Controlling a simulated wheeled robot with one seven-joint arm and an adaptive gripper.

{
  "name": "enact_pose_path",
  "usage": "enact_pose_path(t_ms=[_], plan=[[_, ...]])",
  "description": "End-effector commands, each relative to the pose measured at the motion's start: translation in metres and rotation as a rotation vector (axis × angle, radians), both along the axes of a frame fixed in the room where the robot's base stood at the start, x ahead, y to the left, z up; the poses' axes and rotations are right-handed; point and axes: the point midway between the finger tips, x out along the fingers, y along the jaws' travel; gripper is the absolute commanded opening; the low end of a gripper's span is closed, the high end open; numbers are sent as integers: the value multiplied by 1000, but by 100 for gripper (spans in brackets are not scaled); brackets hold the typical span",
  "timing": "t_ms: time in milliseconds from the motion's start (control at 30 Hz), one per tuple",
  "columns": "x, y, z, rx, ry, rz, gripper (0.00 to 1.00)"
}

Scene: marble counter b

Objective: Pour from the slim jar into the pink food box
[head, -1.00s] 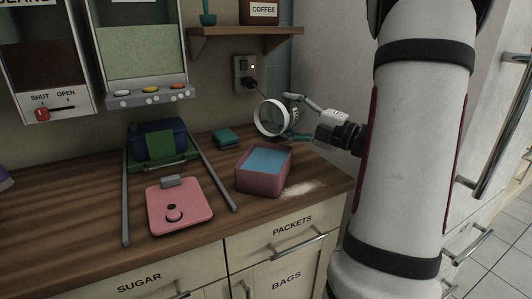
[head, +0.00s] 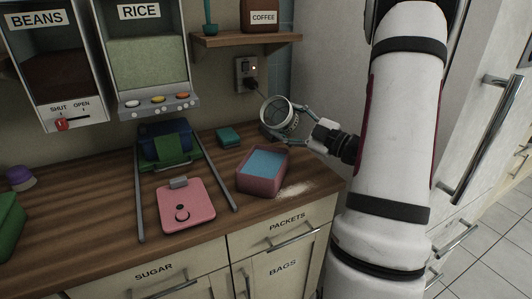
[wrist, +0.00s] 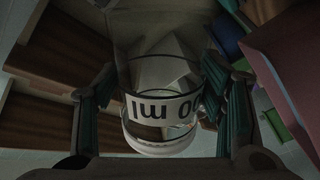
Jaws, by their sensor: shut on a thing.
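The slim jar (head: 274,119) is a clear cylinder with a white band and pale rim. My gripper (head: 297,123) is shut around it and holds it above the counter, behind and a little right of the pink food box. The jar is tilted, its open end toward the upper left. The pink food box (head: 263,187) stands open on the counter, with a light blue interior. Part of it seems to show at the right of the wrist view.
Pale powder (head: 294,189) lies on the counter right of the box. A pink lid-like plate (head: 186,216) with a knob lies to the left, between grey rails. A small teal box (head: 229,137) is behind. A shelf (head: 245,40) and rice dispenser (head: 155,65) hang above.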

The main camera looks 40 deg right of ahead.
Motion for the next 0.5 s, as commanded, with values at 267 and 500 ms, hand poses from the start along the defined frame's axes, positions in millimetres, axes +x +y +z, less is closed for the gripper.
enact_pose_path(t_ms=[267, 500], plan=[[-1, 0, 5, 161, 40, 0, 17], [1, -11, -12, 356, 88, -1, 17]])
